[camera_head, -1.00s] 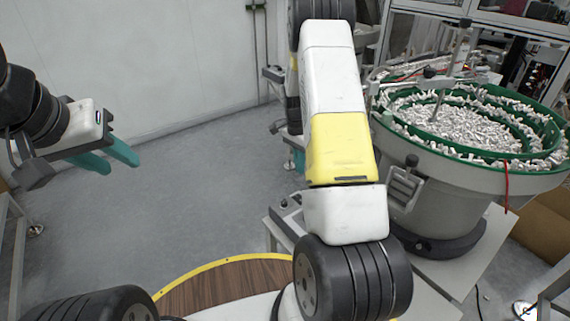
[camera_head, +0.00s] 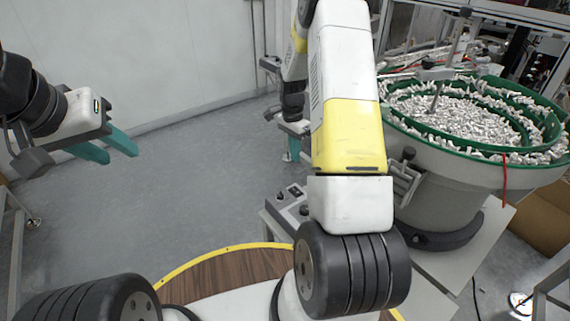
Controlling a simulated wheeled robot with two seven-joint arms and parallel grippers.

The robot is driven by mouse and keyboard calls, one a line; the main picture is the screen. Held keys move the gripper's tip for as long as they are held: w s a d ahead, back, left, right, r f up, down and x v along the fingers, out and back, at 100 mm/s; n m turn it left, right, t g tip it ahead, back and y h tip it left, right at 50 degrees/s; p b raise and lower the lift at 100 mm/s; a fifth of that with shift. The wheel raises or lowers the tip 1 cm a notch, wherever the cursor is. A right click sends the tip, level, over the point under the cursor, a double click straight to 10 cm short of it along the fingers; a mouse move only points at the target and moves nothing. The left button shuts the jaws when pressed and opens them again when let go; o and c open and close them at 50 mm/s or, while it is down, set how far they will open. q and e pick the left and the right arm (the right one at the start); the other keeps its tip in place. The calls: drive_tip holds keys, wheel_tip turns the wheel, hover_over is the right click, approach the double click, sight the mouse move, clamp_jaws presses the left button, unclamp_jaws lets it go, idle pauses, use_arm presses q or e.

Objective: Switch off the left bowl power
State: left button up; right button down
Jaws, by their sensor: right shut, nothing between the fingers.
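A bowl feeder with a green rim (camera_head: 455,153) and a grey body, full of small white parts, stands at the right. A grey control box (camera_head: 290,211) with small dark knobs sits on the stand's left corner, partly hidden by my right arm. I cannot read its switch. My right gripper (camera_head: 290,154), with teal fingertips, is mostly hidden behind my arm; it is shut and empty, above and beyond the box and apart from it. My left gripper (camera_head: 121,156) is open and empty at the far left, in the air away from the box.
The light stand top (camera_head: 462,270) carries the bowl. A cardboard box (camera_head: 540,222) is at the right edge. A metal frame (camera_head: 14,240) stands at the left. The grey floor between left gripper and stand is clear.

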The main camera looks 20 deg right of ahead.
sight(298, 192)
drive_tip(key=f, duration=0.4)
drive_tip(key=s+f, duration=0.1)
drive_tip(key=f, duration=0.9)
drive_tip(key=shift+s+d, duration=0.3)
